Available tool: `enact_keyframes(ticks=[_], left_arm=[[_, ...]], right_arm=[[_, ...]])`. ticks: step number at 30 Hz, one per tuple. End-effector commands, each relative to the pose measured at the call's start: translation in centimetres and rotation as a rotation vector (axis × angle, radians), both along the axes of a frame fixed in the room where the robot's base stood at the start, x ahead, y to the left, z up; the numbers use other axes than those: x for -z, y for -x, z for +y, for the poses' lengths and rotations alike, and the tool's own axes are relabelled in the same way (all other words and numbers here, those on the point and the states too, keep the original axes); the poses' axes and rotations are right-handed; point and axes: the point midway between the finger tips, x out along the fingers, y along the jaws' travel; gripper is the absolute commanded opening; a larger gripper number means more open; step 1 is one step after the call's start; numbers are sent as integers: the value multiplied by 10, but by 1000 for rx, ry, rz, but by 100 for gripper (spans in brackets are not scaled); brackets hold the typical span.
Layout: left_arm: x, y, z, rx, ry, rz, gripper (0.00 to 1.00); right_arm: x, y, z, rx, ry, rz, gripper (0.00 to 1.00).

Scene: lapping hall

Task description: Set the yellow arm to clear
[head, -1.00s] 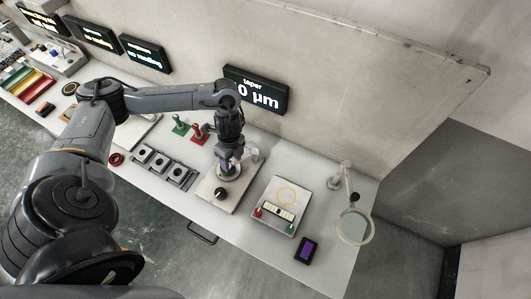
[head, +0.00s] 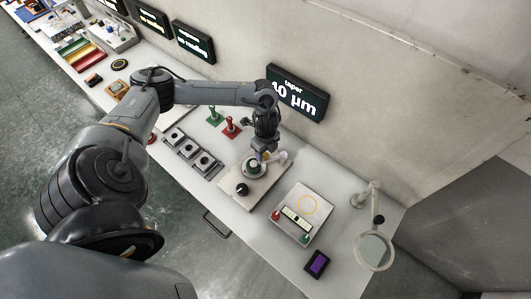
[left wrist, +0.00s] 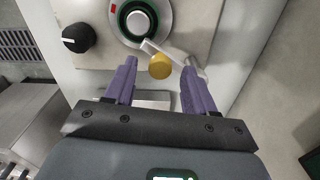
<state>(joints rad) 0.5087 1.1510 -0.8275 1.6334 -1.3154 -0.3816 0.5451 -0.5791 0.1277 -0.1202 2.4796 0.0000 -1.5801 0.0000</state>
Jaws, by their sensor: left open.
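A pale arm with a round yellow knob (left wrist: 160,67) at its end reaches out from beside a round dial (left wrist: 138,22) with a green ring and a red mark. The dial also shows in the head view (head: 251,168), on a beige plate (head: 262,192), with the pale arm (head: 279,157) at its right. My left gripper (left wrist: 159,70) is open, its purple fingers on either side of the yellow knob in the picture. I cannot tell how far above it they are. In the head view my left gripper (head: 265,153) hangs over the plate's back edge. My right gripper is not in view.
A black knob (left wrist: 78,38) sits beside the dial. A plate with a level vial (head: 296,218), a purple-screened device (head: 317,264) and a magnifier lamp (head: 374,251) stand to the right. Red (head: 231,127) and green (head: 215,115) handled pieces stand to the left. A display (head: 297,94) is on the wall.

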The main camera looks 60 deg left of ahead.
Motion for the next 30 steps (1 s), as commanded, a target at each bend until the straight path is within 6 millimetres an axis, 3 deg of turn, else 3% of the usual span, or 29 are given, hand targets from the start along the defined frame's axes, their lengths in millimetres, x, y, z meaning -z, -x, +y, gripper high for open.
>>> enact_keyframes(ticks=[14,24,30], left_arm=[[11,1,0,1,0,0,55],[11,0,0,1,0,0,3],[10,0,0,1,0,0,0]], right_arm=[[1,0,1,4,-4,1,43],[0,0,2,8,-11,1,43],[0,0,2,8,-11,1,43]])
